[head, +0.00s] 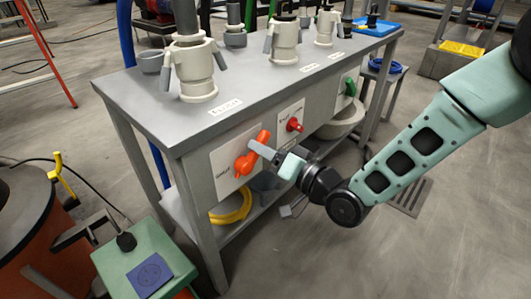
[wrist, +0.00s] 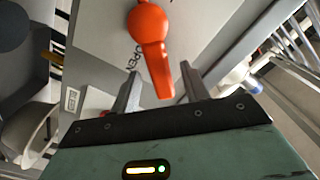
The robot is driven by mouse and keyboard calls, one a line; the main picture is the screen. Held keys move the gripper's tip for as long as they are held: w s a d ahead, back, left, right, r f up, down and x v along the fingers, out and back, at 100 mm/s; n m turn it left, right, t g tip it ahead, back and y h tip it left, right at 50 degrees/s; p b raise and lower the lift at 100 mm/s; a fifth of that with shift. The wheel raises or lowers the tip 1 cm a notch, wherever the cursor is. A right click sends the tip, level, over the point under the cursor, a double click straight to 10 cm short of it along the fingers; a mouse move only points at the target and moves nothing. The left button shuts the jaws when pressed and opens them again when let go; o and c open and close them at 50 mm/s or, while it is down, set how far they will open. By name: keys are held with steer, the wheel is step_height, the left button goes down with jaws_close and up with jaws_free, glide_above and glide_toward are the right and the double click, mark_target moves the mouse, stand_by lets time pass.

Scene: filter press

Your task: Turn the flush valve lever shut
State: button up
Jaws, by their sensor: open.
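An orange valve lever (head: 246,161) is mounted on a pale plate on the front of the grey bench. In the wrist view the lever (wrist: 151,40) has its round hub at the top and its handle pointing down toward me. The word OPEN is printed on the plate beside the handle. My gripper (head: 273,153) is at the lever, its jaws apart. In the wrist view the handle's end lies between the two fingers of my gripper (wrist: 161,75), with a gap visible on each side. I cannot tell whether either finger touches it.
A red valve (head: 294,125) and a green valve (head: 349,87) sit farther right on the bench (head: 245,83) front. Below are a yellow coil (head: 234,208) and a pale basin (head: 340,124). A green box (head: 121,270) stands at lower left.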

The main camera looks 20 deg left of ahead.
steer(key=shift+a, duration=0.15)
jaws_close()
